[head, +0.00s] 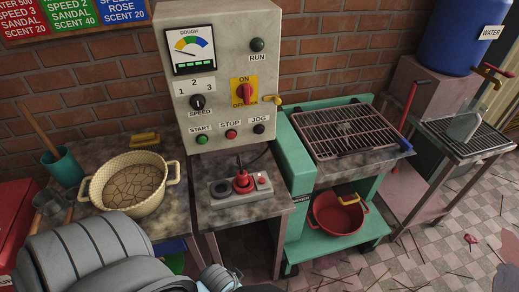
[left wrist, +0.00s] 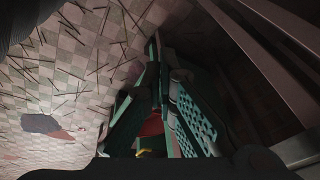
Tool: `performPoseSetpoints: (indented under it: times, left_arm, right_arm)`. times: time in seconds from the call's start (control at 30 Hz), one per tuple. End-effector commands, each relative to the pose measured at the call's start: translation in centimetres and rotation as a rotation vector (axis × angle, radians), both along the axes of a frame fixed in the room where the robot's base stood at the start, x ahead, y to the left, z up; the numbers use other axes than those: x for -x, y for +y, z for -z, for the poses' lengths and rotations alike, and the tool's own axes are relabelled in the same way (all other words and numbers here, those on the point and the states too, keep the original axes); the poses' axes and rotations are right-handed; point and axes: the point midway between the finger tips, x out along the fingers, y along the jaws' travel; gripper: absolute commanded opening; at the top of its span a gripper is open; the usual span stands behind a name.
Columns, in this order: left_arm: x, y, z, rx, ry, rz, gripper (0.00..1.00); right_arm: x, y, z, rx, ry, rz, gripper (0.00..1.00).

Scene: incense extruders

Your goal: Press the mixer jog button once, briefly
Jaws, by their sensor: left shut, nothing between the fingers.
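The jog button (head: 259,129) is a small black button under the JOG label, at the lower right of the grey control panel (head: 225,103). It is uncovered, with nothing touching it. In the head view my left arm comes in low at the left, well below the panel, and its fingertips do not show. In the left wrist view my left gripper (left wrist: 159,62) has its fingers brought together and empty, over the floor and the teal stand. My right gripper is not in view.
The red stop button (head: 231,134) and green start button (head: 202,139) sit left of jog. A red-black switch (head: 243,92) is above. A small control box (head: 240,186) stands on the table below. A cream pot (head: 128,184) is at left, a grill rack (head: 345,130) at right.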

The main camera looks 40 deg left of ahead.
Motion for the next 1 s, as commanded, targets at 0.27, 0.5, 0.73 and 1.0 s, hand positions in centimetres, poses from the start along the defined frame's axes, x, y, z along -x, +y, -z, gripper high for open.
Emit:
performPoseSetpoints:
  times: [0.27,0.5,0.73,1.0]
  left_arm:
    - [-8.2,1.7,-12.6,-0.127,-0.264,0.134,0.00]
    - [-21.7,7.1,-17.5,-0.421,-0.625,0.363,0.00]
    - [-29.9,10.8,-22.8,-0.679,-0.856,0.544,0.00]
    - [-31.2,11.3,-24.0,-0.732,-0.902,0.581,0.00]
  right_arm:
    - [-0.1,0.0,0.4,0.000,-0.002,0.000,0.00]
    - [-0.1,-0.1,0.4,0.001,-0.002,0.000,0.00]
    - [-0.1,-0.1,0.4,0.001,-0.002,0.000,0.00]
    - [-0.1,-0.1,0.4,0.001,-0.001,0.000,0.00]
